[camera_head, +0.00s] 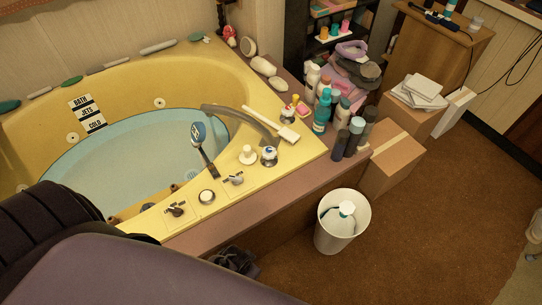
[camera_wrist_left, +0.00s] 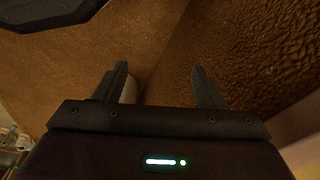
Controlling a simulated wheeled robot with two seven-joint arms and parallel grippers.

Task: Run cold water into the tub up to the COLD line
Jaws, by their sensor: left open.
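The yellow corner tub (camera_head: 190,75) fills the left of the head view, with pale blue water (camera_head: 120,165) in it. Labels BATH, JETS and COLD (camera_head: 94,125) are on its inner wall; the water edge lies close to the COLD label. A curved spout (camera_head: 240,115) arches over the near right rim. I cannot tell whether water runs. My left gripper (camera_wrist_left: 160,85) is open and empty, above brown carpet in the left wrist view. My right gripper is not in view.
A brush (camera_head: 270,125) and several bottles (camera_head: 322,112) crowd the right ledge. A white bin (camera_head: 325,238) and cardboard boxes (camera_head: 395,165) stand on the floor.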

